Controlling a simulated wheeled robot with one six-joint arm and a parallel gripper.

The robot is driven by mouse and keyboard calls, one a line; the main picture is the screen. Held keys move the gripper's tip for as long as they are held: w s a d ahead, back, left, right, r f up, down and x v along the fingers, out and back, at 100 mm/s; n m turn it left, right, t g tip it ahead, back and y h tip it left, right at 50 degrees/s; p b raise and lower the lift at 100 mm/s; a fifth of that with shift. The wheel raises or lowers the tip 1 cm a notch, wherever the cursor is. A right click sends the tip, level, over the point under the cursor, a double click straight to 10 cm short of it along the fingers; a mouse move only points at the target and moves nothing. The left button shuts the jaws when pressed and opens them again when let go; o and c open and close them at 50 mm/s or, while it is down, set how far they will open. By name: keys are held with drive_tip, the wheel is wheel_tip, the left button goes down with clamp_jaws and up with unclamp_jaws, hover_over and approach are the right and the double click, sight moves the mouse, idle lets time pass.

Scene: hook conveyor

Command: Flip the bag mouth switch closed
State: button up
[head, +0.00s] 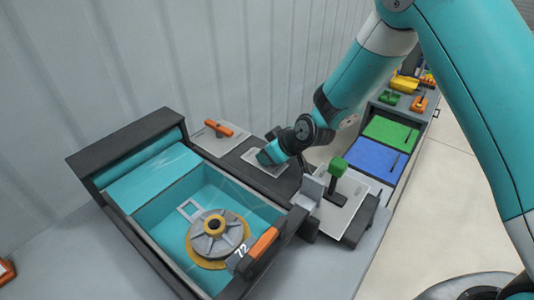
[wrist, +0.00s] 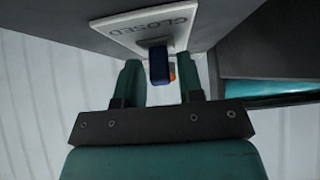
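In the wrist view, a dark blue switch lever (wrist: 159,66) sticks out from a white plate (wrist: 140,25) lettered CLOSED, which reads upside down. My gripper (wrist: 160,82) has its two teal fingers apart, one on each side of the lever, with gaps showing. In the head view, my gripper (head: 270,156) is low over a pale plate (head: 262,170) between two other switches; my gripper and wrist hide the blue lever there. I cannot tell from the head view which way the lever is thrown.
An orange-handled switch (head: 218,128) is to the left, and a green-handled switch (head: 338,167) is to the right, close to my wrist. A teal bin (head: 150,215) in front holds a grey spool-like disc (head: 215,234). Green and blue panels (head: 374,158) lie further right.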

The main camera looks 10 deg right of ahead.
drive_tip(key=shift+o, duration=0.4)
drive_tip(key=shift+r, duration=0.1)
drive_tip(key=shift+r, duration=0.3)
wheel_tip(320, 180, up, 19)
drive_tip(key=b, duration=0.2)
drive_tip(key=shift+s+r, duration=0.1)
drive_tip(key=shift+r, duration=0.05)
drive_tip(key=s+d+m+g+h, duration=0.1)
drive_tip(key=s+d+g, duration=0.2)
drive_tip(key=s, duration=1.2)
drive_tip(key=s+d+m+g, duration=0.1)
drive_tip(key=s+d+g, duration=0.2)
drive_tip(key=s, duration=1.2)
drive_tip(key=shift+s+d+h, duration=0.25)
drive_tip(key=shift+d+h, duration=0.15)
drive_tip(key=shift+d, duration=0.5)
